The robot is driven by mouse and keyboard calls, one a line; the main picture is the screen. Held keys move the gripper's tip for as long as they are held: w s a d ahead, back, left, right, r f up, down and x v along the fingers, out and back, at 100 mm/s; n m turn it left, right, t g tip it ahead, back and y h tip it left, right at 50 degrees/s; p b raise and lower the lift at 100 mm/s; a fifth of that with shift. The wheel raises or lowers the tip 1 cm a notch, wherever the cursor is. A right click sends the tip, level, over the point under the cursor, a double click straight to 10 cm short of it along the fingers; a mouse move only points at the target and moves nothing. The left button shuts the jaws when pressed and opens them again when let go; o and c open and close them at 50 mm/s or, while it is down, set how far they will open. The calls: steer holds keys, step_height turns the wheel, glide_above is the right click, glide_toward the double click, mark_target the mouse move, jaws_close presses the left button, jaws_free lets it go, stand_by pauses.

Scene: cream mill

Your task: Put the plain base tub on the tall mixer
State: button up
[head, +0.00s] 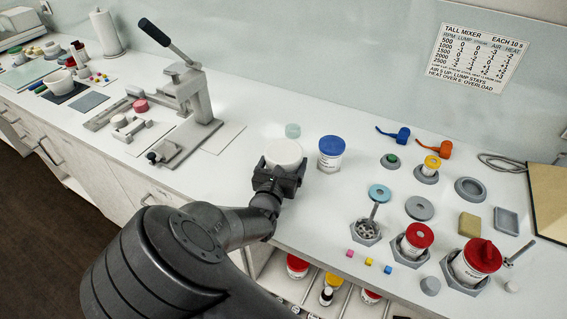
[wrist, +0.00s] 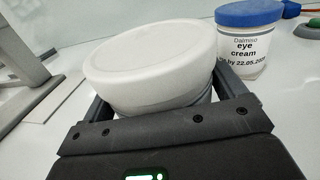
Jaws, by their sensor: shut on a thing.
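A white tub with a plain white lid (head: 284,152), which looks like the plain base tub, is between the fingers of my gripper (head: 278,178). In the wrist view the tub (wrist: 150,65) fills the space between the two fingers, its lid slightly tilted in the picture. My gripper is shut on it. I cannot tell whether its bottom touches the counter. A grey machine with a tall column and black-handled lever (head: 190,95) stands to the left on the counter. I cannot tell whether this is the tall mixer; a wall sign (head: 480,58) headed "TALL MIXER" hangs at the right.
A blue-lidded eye cream jar (head: 331,153) stands close right of the tub; it also shows in the wrist view (wrist: 248,38). Red-lidded jars (head: 418,238) and holders crowd the right. Counter between machine and tub is mostly clear.

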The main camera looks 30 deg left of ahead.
mark_target(287, 150)
steer(key=shift+c, duration=0.5)
steer(key=shift+r, duration=0.1)
steer(key=shift+r, duration=0.5)
steer(key=r, duration=0.3)
steer(key=shift+w+d+r, duration=0.15)
steer(key=shift+d+r, duration=0.1)
steer(key=shift+d, duration=0.15)
steer(key=shift+w+d+r, duration=0.35)
steer(key=shift+d+r, duration=0.7)
steer(key=shift+d, duration=0.7)
steer(key=shift+w+d+r, duration=0.35)
steer(key=shift+d+r, duration=0.7)
steer(key=shift+d, duration=0.75)
steer(key=shift+w+d+r, duration=0.35)
steer(key=shift+d+r, duration=0.7)
steer(key=shift+d, duration=0.7)
steer(key=shift+r, duration=0.1)
